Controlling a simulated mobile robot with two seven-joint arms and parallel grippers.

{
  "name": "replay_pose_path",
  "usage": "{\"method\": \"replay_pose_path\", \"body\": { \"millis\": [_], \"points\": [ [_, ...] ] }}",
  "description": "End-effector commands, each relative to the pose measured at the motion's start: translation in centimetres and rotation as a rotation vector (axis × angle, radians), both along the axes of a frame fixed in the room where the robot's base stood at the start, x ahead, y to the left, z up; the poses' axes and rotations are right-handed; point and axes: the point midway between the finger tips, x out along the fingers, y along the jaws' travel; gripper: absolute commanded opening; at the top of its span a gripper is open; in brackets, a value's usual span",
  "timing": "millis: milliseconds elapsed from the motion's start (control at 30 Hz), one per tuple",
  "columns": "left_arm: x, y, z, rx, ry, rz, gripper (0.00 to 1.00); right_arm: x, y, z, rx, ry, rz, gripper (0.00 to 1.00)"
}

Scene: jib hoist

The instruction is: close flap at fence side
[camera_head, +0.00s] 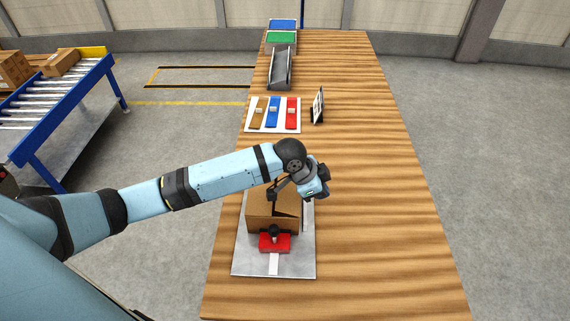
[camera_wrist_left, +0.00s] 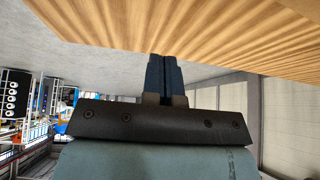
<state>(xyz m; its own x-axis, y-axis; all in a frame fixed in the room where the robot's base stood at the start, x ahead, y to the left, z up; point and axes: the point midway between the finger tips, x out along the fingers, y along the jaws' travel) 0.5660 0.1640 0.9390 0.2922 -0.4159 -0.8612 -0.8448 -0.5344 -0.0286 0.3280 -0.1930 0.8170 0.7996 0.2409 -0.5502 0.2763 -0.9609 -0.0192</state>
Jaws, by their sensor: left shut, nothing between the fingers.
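A brown cardboard box (camera_head: 260,222) sits on a grey plate (camera_head: 245,262) on the wooden table. A dark gap runs across its top between flap panels. My arm covers the far part of the box top, so I cannot tell how each flap there stands. My left gripper (camera_head: 324,195) is over the box's right edge in the head view. I cannot tell whether it touches the box. In the left wrist view its fingers (camera_wrist_left: 165,75) are together and empty, against wood grain and floor. My right gripper is in no view.
Further back are a white board (camera_head: 251,128) with coloured strips, a small upright sign (camera_head: 318,105), a grey chute (camera_head: 281,68) and green and blue bins. The table's right side is clear.

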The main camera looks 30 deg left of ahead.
Motion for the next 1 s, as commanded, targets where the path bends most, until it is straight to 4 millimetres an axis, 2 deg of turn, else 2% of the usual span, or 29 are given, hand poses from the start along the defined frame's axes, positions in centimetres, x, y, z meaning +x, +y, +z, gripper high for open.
{"method": "replay_pose_path", "body": {
  "millis": [33, 100, 300, 433, 600, 767, 867, 1000],
  "points": [
    [1.3, 1.3, 0.9, 0.044, 0.009, -0.018, 0.0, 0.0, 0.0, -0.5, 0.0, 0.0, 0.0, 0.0],
    [2.4, 2.9, 2.3, 0.098, 0.038, -0.044, 0.0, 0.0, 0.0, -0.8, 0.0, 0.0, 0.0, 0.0],
    [4.9, 8.1, 6.8, 0.246, 0.129, -0.091, 0.0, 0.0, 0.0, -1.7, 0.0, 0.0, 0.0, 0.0],
    [5.8, 11.1, 9.6, 0.312, 0.181, -0.101, 0.0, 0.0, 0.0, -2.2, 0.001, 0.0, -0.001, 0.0],
    [6.1, 13.3, 11.7, 0.353, 0.223, -0.106, 0.0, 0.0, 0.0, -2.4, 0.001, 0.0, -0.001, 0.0],
    [6.1, 13.6, 11.5, 0.359, 0.236, -0.109, 0.0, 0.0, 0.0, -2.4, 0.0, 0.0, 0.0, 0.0],
    [6.2, 13.4, 10.2, 0.358, 0.235, -0.109, 0.0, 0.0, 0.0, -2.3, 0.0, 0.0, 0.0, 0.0],
    [6.3, 13.1, 7.4, 0.359, 0.236, -0.109, 0.0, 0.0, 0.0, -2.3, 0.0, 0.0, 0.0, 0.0]
  ]
}}
